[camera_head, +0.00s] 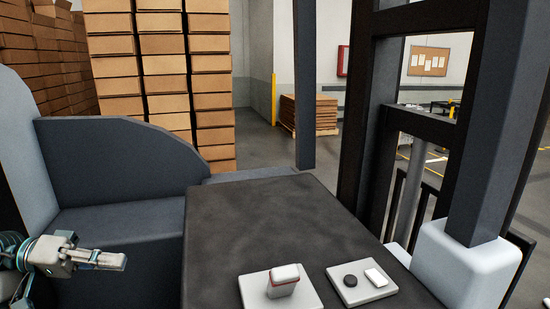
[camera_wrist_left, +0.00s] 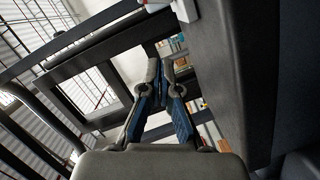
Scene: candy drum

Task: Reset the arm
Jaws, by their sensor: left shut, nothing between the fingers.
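My left gripper (camera_head: 112,261) shows at the lower left of the head view, to the left of the dark table (camera_head: 240,222) and apart from it. Its fingers are shut and empty. In the left wrist view the same gripper (camera_wrist_left: 162,68) points away from the camera, its blue-padded fingers close together at the tips. My right gripper is not in view.
On the table's near edge sit a light plate (camera_head: 253,294) with a red-and-white block (camera_head: 285,281), and another plate (camera_head: 368,291) with a dark round piece (camera_head: 350,281) and a white piece (camera_head: 375,277). A dark frame (camera_head: 376,130) stands right. Stacked boxes (camera_head: 160,66) stand behind.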

